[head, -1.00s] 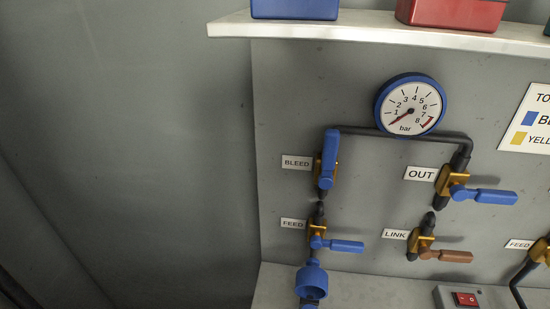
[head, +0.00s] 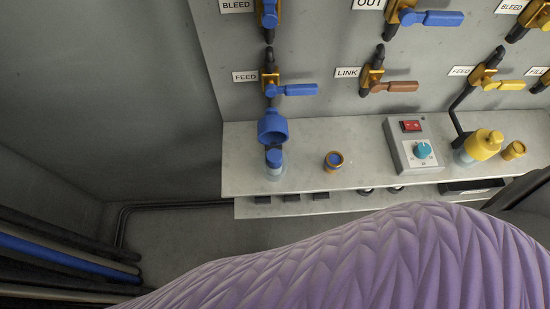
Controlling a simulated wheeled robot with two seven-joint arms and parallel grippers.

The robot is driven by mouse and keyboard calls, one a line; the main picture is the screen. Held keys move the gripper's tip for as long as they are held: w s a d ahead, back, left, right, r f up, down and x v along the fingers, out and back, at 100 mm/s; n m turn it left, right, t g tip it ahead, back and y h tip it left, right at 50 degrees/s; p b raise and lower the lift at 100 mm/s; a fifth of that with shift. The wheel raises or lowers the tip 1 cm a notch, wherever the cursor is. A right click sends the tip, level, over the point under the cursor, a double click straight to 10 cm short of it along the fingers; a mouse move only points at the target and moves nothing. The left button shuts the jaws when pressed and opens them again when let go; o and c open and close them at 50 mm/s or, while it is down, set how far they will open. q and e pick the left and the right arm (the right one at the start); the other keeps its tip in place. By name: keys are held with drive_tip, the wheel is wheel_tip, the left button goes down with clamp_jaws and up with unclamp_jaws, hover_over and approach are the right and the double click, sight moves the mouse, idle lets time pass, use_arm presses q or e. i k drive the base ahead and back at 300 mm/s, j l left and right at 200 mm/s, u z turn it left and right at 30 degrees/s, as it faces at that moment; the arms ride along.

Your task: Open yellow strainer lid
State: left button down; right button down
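The yellow strainer stands on the right of the pale bench in the head view. Its rounded yellow lid (head: 487,144) sits over a clear bowl (head: 464,157) and looks shut, though the seam between them is too small to make out. A small yellow-brass round piece (head: 514,150) is just right of it. A blue strainer stands at the left of the bench, its blue cup-shaped lid (head: 272,126) raised above its clear bowl (head: 274,172). Neither of my grippers is in view.
A large purple ridged surface (head: 370,260) fills the bottom foreground. A grey switch box (head: 399,150) stands left of the yellow strainer; a brass ring (head: 334,168) lies farther left. A yellow-handled FEED valve (head: 500,86) is above. Dark and blue pipes (head: 60,254) run at lower left.

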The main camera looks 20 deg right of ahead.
sight(483, 143)
drive_tip(key=z, duration=2.45)
